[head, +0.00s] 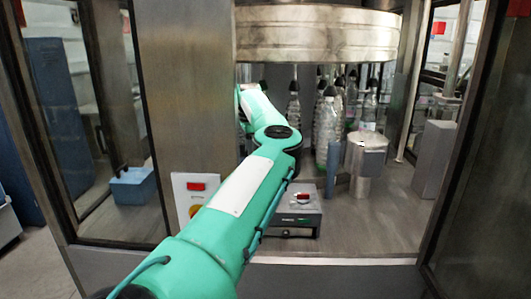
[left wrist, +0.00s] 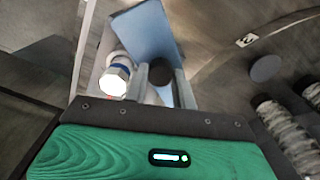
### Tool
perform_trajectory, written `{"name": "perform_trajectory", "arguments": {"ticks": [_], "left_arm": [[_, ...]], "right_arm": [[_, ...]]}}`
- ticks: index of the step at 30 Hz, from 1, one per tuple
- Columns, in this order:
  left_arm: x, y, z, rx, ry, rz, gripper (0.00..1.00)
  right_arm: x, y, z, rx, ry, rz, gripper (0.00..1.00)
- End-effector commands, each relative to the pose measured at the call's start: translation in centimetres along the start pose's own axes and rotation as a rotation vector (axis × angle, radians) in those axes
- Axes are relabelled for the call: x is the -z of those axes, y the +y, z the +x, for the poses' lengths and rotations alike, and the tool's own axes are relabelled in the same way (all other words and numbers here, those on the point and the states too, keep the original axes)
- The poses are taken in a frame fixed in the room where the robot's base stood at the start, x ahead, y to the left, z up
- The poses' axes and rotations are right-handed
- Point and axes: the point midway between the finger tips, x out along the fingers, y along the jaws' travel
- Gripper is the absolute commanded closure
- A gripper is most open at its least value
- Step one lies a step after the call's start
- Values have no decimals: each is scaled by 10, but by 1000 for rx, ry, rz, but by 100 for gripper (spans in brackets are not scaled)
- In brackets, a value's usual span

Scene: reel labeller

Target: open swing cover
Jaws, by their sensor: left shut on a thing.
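A flat blue panel (left wrist: 143,30), which looks like the swing cover, shows beyond my fingers in the left wrist view. I cannot tell how far it is swung. My left gripper (left wrist: 161,80) is shut on a dark round knob or handle (left wrist: 160,71) in front of this panel. In the head view my left arm reaches into the machine, and the arm itself hides the gripper's fingers and the cover. My right gripper is out of view.
A white cylinder with a blue band (left wrist: 118,76) stands close left of the fingers. In the head view, clear bottles (head: 327,125) hang under a round steel drum (head: 310,35). A metal cylinder (head: 368,165) and a box with a red button (head: 297,218) stand on the deck. Frame posts flank the opening.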

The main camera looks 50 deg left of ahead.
Motion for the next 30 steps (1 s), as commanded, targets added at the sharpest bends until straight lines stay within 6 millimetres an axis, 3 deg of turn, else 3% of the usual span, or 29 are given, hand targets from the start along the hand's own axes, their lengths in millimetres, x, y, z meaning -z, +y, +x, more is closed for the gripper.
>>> {"name": "perform_trajectory", "arguments": {"ticks": [12,29,30], "left_arm": [[-6,-12,-1,3,2,203,100],[-6,-14,-1,3,2,234,100],[-6,-14,-1,3,3,234,72]], "right_arm": [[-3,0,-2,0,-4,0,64],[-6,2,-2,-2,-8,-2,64],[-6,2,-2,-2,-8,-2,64]]}}
